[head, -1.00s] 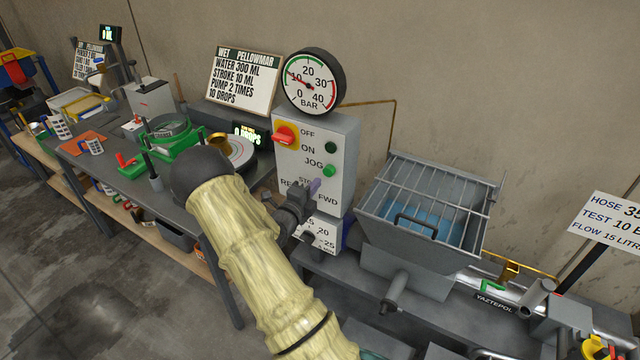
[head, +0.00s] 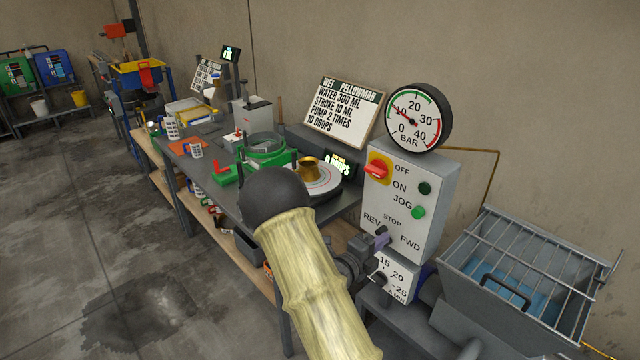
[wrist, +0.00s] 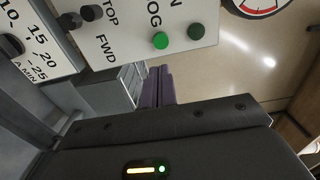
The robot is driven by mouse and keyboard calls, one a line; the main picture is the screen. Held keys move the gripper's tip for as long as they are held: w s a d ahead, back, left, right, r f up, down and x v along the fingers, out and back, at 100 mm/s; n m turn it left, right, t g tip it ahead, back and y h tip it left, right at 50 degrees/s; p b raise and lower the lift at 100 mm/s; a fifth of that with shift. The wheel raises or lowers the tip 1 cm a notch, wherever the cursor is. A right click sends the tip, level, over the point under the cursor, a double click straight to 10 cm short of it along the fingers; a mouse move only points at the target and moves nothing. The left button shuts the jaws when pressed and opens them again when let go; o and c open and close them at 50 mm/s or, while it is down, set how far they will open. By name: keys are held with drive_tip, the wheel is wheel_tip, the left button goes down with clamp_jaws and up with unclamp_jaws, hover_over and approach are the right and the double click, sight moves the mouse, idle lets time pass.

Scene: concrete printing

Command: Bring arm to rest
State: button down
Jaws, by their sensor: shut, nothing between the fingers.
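My arm in its beige sleeve reaches up through the middle of the head view. The control box (wrist: 118,35) is at the top left there. I cannot tell the exact gap between the fingertips and the box.
A round pressure gauge (head: 418,117) tops the box. A grated hopper (head: 515,285) stands at the right. A grey bench (head: 215,178) with a green sieve (head: 265,150) and a scale (head: 318,178) runs left. Open floor (head: 90,220) lies at the far left.

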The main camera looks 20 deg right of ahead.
drive_tip(key=a+f+n+y, duration=0.2)
drive_tip(key=a+n+y, duration=1.1)
drive_tip(key=a+n, duration=0.15)
drive_tip(key=s+a+r+n+g+y, duration=0.1)
drive_tip(key=s+a+r+n+g, duration=0.1)
drive_tip(key=s+n, duration=0.6)
drive_tip(key=s+a+r+n+g+y, duration=0.2)
drive_tip(key=s+a+n, duration=0.3)
drive_tip(key=s+n, duration=0.3)
drive_tip(key=shift+a+r+n+y, duration=0.2)
drive_tip(key=shift+a+n+y, duration=0.1)
drive_tip(key=shift+n, duration=0.25)
drive_tip(key=shift+s+a, duration=0.1)
drive_tip(key=shift+a, duration=0.05)
